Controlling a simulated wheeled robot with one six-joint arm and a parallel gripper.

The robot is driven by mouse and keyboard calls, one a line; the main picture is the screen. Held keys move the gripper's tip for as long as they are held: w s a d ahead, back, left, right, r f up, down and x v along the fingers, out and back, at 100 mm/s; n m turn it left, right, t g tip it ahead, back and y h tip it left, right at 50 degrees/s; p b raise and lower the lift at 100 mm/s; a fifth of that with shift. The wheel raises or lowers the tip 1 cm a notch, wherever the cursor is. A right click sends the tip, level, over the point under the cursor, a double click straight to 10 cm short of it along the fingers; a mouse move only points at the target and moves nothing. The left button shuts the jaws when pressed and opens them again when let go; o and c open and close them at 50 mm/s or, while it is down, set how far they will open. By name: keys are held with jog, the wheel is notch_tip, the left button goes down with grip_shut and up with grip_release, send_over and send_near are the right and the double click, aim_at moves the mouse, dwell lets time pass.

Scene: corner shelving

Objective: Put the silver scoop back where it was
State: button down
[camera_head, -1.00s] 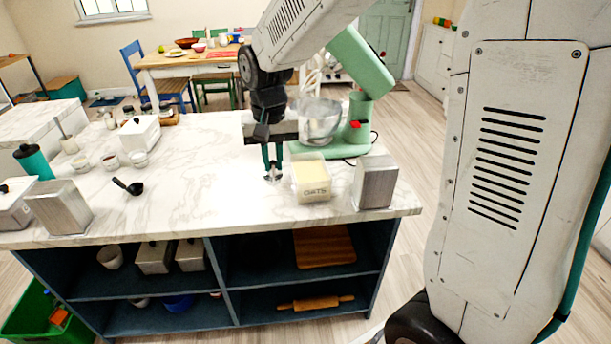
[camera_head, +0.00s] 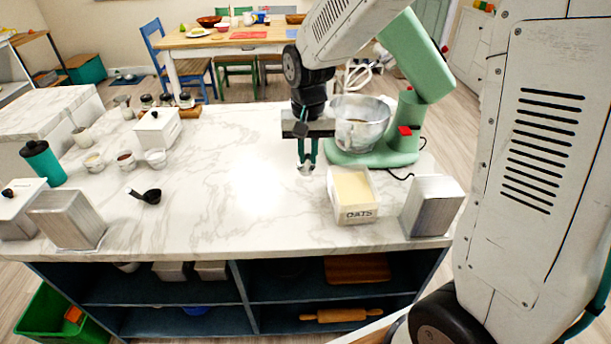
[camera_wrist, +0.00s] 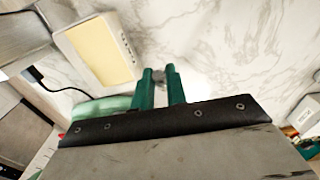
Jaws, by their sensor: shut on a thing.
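My gripper (camera_head: 306,158) points down over the marble counter and is shut on the small silver scoop (camera_head: 306,170), whose shiny end shows just below the fingertips. In the wrist view my green fingers (camera_wrist: 159,75) are close together with a bit of the grey scoop (camera_wrist: 158,80) between them; most of it is hidden. I cannot tell whether the scoop touches the counter. The open white OATS box (camera_head: 357,214), filled with pale oats, stands just right of the gripper; it also shows upper left in the wrist view (camera_wrist: 122,38).
A silver canister (camera_head: 432,206) is at the right front. A black scoop (camera_head: 150,196) lies to the left, near small cups and a white lidded box (camera_head: 158,128). The counter's middle is clear.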

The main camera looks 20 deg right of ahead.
aim_at(309, 165)
notch_tip(309, 165, down, 2)
jog(key=shift+d, duration=0.15)
jog(key=shift+f, duration=2)
jog(key=c, duration=1.4)
grip_release()
notch_tip(309, 165, up, 12)
jog(key=shift+s+r, duration=0.15)
jog(key=shift+r, duration=0.1)
jog(key=s+d+r+n, duration=0.1)
jog(key=s+d+r, duration=0.1)
jog(key=s, duration=1.1)
jog(key=s+d+r+n+t, duration=0.1)
jog(key=s+d+r+n, duration=0.1)
jog(key=s, duration=1.1)
jog(key=shift+r+n, duration=0.3)
jog(key=shift+r, duration=0.5)
